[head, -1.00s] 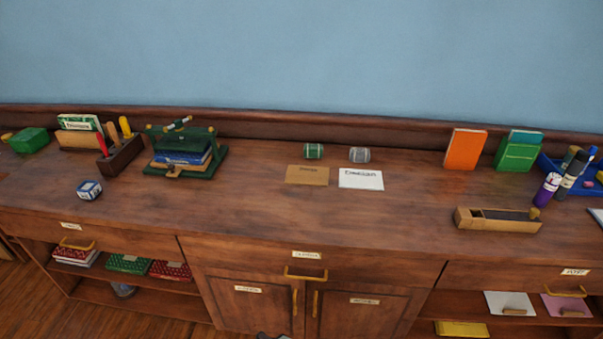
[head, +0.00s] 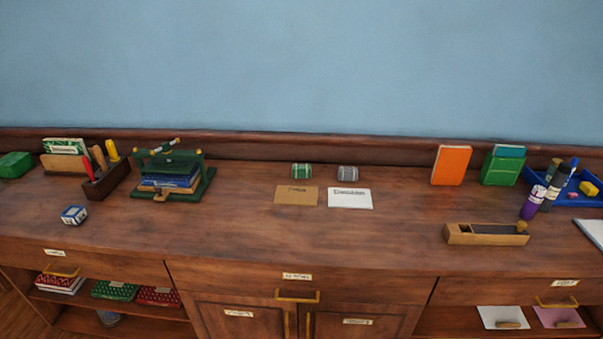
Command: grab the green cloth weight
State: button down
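The green cloth weight (head: 301,171) is a small green roll with pale bands. It lies on the wooden cabinet top near the back ledge, behind a brown card (head: 297,195). A similar grey roll (head: 347,172) lies just to its right, behind a white card (head: 350,198) with writing too small to read. The two rolls are apart. My gripper does not show in the head view.
A green press with books (head: 173,180), a tool holder (head: 107,180) and a dice-like block (head: 74,215) stand left. The counter before the cards is clear.

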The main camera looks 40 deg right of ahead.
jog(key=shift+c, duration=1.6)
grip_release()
